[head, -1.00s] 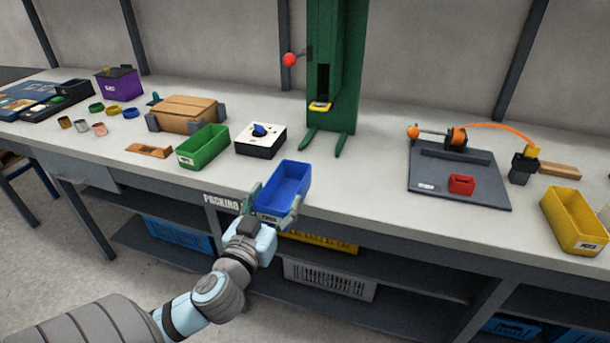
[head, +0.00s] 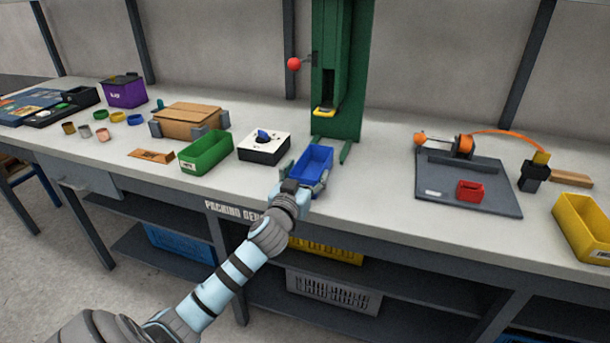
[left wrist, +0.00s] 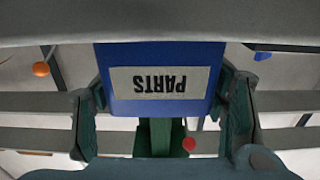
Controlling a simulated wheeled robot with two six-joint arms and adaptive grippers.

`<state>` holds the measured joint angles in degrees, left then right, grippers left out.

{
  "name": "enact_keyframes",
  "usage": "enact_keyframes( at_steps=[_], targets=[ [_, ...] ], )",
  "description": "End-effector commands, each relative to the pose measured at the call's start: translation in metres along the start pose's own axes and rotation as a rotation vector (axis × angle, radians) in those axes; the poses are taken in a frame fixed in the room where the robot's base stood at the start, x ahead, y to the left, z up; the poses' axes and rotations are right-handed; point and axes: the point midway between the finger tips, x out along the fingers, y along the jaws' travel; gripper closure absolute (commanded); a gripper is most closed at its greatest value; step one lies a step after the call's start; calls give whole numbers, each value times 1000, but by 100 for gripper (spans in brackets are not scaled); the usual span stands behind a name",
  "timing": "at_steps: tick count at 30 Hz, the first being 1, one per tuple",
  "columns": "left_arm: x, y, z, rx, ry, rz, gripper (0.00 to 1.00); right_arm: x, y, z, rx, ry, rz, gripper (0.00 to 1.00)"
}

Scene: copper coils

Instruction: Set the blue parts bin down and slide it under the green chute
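The blue parts bin (head: 314,157) is at the bench's middle, just in front of the green chute (head: 349,75) and its feet. It looks upright; I cannot tell whether its base touches the bench. My left gripper (head: 305,180) has one finger along each side of the bin's near end and is shut on it. In the left wrist view the PARTS label (left wrist: 160,82) on the blue bin faces me upside down between the fingers. The chute's yellow-lipped opening (head: 324,112) is above and behind the bin. My right gripper is not in view.
A white box with a blue knob (head: 264,147) and a green bin (head: 205,152) stand left of the blue bin. A red ball lever (head: 294,64) sticks out left of the chute. Bench between is clear.

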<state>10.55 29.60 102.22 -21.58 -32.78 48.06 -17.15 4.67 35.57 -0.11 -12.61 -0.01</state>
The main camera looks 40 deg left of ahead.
Motion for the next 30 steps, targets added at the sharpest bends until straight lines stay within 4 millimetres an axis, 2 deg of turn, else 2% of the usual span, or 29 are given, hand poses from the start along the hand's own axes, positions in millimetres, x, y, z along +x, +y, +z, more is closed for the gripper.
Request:
enact_keyframes(
  at_steps=[2,11,14,17,25,30],
  targets=[
    [0,0,0,0,0,0,19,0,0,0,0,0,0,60],
    [-1,0,-1,0,1,0,19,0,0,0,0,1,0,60],
    [-7,0,-1,0,1,1,19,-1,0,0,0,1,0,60],
    [-24,0,-1,3,0,2,19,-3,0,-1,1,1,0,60],
    [-93,1,-1,1,-1,3,19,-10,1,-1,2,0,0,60],
    [-118,0,-1,0,1,0,19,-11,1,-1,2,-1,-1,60]
  ],
)
